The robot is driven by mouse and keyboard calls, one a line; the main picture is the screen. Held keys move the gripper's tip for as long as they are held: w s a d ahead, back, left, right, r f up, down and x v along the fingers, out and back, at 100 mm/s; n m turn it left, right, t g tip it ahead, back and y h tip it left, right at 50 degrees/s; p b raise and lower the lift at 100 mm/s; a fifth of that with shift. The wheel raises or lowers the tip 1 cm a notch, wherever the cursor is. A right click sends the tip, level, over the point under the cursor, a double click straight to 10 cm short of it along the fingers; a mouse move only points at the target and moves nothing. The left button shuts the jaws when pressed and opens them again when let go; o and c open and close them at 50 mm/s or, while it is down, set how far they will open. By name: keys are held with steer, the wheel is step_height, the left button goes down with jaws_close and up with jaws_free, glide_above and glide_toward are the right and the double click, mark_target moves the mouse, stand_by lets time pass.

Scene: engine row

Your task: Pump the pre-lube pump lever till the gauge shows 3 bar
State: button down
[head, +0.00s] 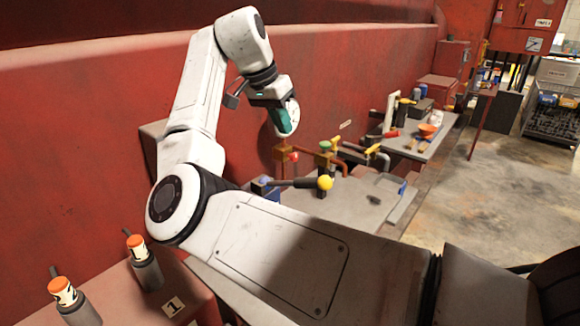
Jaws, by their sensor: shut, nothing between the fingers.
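The pump lever (298,183) is a dark rod with a yellow ball (325,182) at its right end. It lies close to level above a grey bench, with a small blue block (261,186) at its left end. My gripper (286,127), with teal fingers, is shut and empty above and behind the lever, apart from it. A white round face (294,112) shows partly behind the fingers, above a copper-coloured fitting; it may be the gauge. No needle or reading can be made out. My arm hides the lower front of the bench.
A green-topped valve (325,146) and a yellow-handled one (372,149) stand behind the lever. A farther bench (440,142) holds tools and an orange bowl (428,130). Two orange-topped cylinders (135,242) stand at front left. The red wall is behind; floor is clear at right.

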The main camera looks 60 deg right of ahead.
steer(key=shift+f, duration=0.1)
steer(key=p, duration=0.3)
glide_above(303, 182)
steer(key=f, duration=1.1)
steer(key=shift+w+f, duration=0.25)
steer(key=shift+f, duration=0.05)
steer(key=shift+s+f, duration=0.2)
steer(key=shift+f, duration=0.3)
